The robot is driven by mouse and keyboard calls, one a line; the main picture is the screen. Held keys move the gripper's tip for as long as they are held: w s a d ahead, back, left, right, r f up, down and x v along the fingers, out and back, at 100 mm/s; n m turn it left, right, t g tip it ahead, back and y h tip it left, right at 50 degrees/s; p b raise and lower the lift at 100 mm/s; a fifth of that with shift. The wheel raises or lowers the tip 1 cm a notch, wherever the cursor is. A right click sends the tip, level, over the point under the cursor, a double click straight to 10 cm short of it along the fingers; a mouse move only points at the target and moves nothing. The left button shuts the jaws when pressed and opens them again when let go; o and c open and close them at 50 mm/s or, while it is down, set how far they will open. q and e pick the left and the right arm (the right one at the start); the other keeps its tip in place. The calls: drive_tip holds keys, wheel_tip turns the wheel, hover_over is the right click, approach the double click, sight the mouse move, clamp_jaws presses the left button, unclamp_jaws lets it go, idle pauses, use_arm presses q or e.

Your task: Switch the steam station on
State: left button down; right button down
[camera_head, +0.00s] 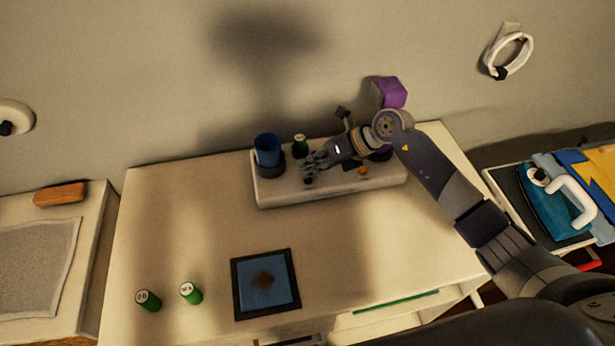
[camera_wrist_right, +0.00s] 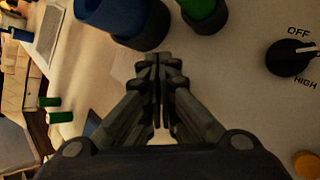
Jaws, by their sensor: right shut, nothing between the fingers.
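The steam station (camera_head: 262,196) is a long pale box at the back of the table. A blue cup-like tank (camera_head: 267,150) in a dark holder and a green bottle (camera_head: 300,146) stand on it. In the right wrist view a black knob (camera_wrist_right: 285,58) with a pale pointer sits beside the words OFF and HIGH; the pointer faces right, between the two words. An orange round part (camera_wrist_right: 306,164) lies below the knob. My right gripper (camera_head: 310,168) is shut and empty over the station's left half, left of the knob in the wrist view. My left gripper is out of view.
A dark-framed blue pad (camera_head: 266,284) and two green cylinders (camera_head: 148,300) (camera_head: 191,293) lie on the table's front part. A purple block (camera_head: 391,92) shows behind my right arm. Folded cloths (camera_head: 590,185) lie at the right. The table's left middle is clear.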

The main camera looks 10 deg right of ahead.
idle(0.4)
drive_tip(key=shift+f+b, duration=0.4)
drive_tip(key=shift+f, duration=0.1)
drive_tip(key=shift+r+p, duration=0.3)
drive_tip(key=shift+r, duration=0.2)
drive_tip(key=shift+r+p, duration=2.15)
drive_tip(key=shift+r, duration=0.9)
drive_tip(key=shift+f, duration=0.15)
